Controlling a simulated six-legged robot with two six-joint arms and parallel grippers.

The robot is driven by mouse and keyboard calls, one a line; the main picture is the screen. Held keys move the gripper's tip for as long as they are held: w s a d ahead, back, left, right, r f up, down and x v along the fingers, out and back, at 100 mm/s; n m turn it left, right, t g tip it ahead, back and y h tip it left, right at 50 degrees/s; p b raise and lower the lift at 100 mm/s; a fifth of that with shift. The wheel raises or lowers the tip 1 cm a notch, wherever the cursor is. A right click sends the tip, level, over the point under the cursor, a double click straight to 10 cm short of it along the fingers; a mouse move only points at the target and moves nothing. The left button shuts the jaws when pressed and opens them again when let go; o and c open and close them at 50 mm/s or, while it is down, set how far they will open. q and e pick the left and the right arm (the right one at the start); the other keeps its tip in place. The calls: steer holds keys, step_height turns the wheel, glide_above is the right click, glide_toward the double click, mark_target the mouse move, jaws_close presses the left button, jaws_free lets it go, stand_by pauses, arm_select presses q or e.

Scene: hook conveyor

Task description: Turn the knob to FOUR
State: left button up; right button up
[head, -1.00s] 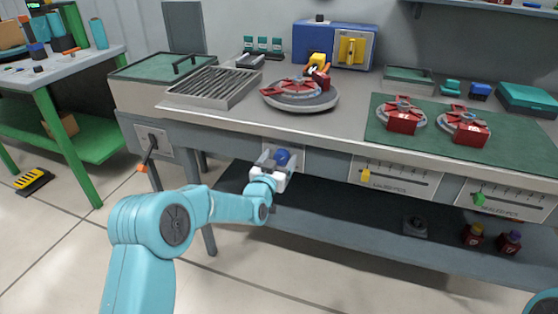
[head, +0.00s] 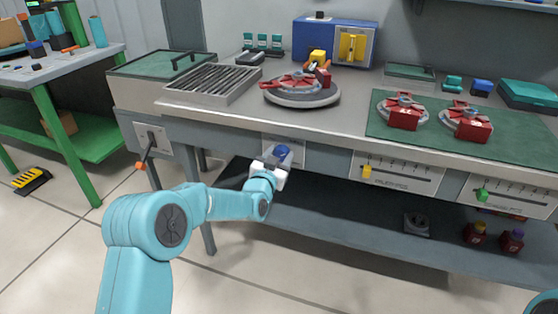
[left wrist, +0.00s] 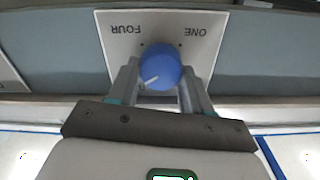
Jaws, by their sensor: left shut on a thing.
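The blue knob (head: 283,151) sits on a white plate (head: 297,157) on the front of the workbench. In the left wrist view the knob (left wrist: 160,67) stands between the two fingers of my left gripper (left wrist: 158,82), which is shut on it. A pale line on the knob points to the lower left of that picture. The plate (left wrist: 118,45) carries FOUR at left and ONE at right, both upside down there. In the head view my left gripper (head: 272,162) reaches the knob from the front. My right gripper is not in view.
Right of the knob are slider panels with a yellow handle (head: 367,171) and a green handle (head: 482,195). A lever with an orange tip (head: 141,165) hangs at left. A turntable with red parts (head: 302,91) stands on the bench above. Floor in front is clear.

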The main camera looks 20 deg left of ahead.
arm_select(q)
steer(key=m+b, duration=0.2)
steer(key=m, duration=0.1)
steer(key=shift+d+f+m+b, duration=0.1)
steer(key=shift+f+m+b, duration=0.1)
steer(key=shift+m+b, duration=0.15)
steer(key=m+b, duration=0.1)
steer(key=m, duration=0.2)
steer(key=shift+m+b, duration=0.25)
steer(key=shift+b, duration=0.1)
steer(key=m+b, duration=0.1)
steer(key=m, duration=0.3)
steer(key=shift+d+m, duration=0.1)
steer(key=shift+m, duration=2.2)
steer(key=o, duration=1)
steer(key=shift+o, duration=0.2)
